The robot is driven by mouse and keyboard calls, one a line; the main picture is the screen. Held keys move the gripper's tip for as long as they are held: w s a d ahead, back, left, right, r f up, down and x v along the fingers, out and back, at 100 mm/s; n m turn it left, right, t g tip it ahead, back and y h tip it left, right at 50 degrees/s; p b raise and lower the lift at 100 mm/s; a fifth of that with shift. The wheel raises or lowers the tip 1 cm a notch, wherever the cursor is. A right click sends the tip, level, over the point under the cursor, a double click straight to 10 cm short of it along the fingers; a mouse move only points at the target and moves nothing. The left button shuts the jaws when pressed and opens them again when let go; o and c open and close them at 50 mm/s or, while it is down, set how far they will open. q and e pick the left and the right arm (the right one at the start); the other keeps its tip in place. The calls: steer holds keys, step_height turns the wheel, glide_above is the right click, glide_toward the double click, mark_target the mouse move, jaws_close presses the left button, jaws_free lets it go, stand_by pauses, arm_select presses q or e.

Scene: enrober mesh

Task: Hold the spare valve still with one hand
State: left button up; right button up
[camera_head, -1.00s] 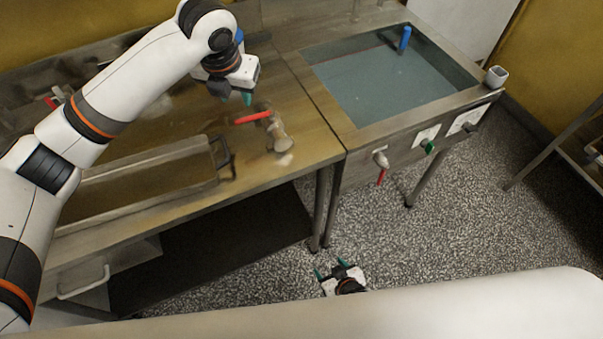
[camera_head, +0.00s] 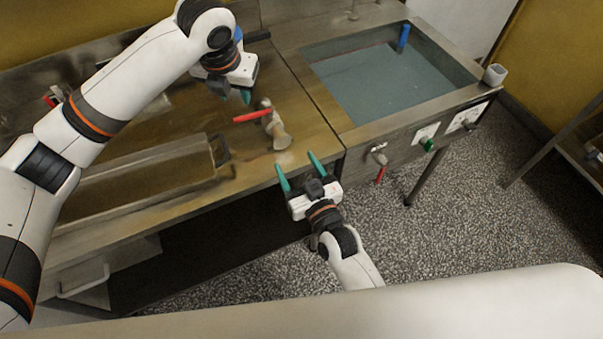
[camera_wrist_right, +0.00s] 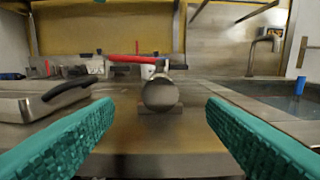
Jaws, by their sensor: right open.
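The spare valve (camera_head: 275,127), a metal body with a red lever, lies on the steel table near its right end. In the right wrist view the valve (camera_wrist_right: 160,94) stands straight ahead, its round end facing me and the red lever pointing left. My right gripper (camera_head: 298,164) is open and empty at the table's front edge, its green fingers pointing at the valve, with a gap between. The same open fingers (camera_wrist_right: 160,135) flank the valve in the wrist view without touching it. My left gripper (camera_head: 234,97) hangs above the table behind the valve; its fingertips look apart, with nothing seen between them.
A long metal tray (camera_head: 140,195) with a dark handle lies left of the valve. A sunken basin (camera_head: 390,85) with a blue object (camera_head: 404,36) is to the right. Another red-handled valve (camera_head: 379,158) is mounted on the basin's front. Bare tabletop surrounds the spare valve.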

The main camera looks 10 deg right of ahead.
mark_target(283, 141)
steer(key=x, duration=1)
steer(key=shift+w+f, duration=0.1)
steer(key=c, duration=1.4)
